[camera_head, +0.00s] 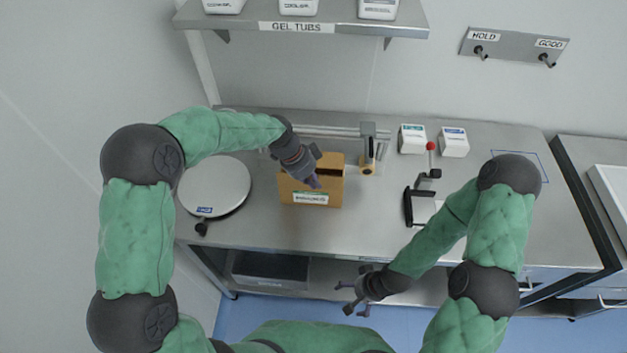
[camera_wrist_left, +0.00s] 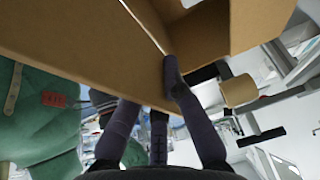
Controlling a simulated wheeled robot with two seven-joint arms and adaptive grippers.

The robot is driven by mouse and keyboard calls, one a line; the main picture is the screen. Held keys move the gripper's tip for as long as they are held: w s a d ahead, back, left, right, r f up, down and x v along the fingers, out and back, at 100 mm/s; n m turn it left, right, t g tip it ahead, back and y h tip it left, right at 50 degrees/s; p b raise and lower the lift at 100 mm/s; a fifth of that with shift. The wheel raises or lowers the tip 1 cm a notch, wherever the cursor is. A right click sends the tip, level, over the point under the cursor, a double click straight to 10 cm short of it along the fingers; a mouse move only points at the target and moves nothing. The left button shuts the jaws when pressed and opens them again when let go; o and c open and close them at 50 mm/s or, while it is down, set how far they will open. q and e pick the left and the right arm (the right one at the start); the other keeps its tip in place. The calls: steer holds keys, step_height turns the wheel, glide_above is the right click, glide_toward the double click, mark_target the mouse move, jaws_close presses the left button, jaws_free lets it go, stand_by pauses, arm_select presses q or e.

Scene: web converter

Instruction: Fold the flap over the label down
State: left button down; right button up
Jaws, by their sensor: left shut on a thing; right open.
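The brown cardboard box (camera_head: 332,196) stands on the steel table. A white and green label (camera_head: 310,198) is on its front face. A dark opening shows at its top right. My left gripper (camera_head: 314,182) is at the box's top front edge, just above the label, and hides part of the top. In the left wrist view its fingers (camera_wrist_left: 172,100) are against the cardboard (camera_wrist_left: 90,45), shut on it. I cannot clearly tell the flap from the box wall there. My right gripper (camera_head: 357,302) is open and empty, in front of the table's front edge.
A round scale (camera_head: 214,184) stands left of the box. A tape dispenser (camera_head: 368,150) stands behind it to the right. The table right of the box is partly clear.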

arm_select(q)
steer(key=shift+w+n+g+p, duration=0.2)
steer(key=shift+w+g+p, duration=0.25)
steer(key=shift+g, duration=0.45)
steer(key=shift+w+n+g+p, duration=0.2)
steer(key=shift+g+p, duration=0.4)
steer(key=shift+g, duration=0.3)
steer(key=shift+w+n+g+p, duration=0.2)
steer(key=shift+w+g+p, duration=0.25)
steer(key=shift+g, duration=0.45)
steer(key=shift+s, duration=0.1)
steer(key=c, duration=1.4)
jaws_free()
steer(key=shift+o, duration=0.2)
steer(key=v, duration=1.2)
steer(key=shift+f, duration=0.1)
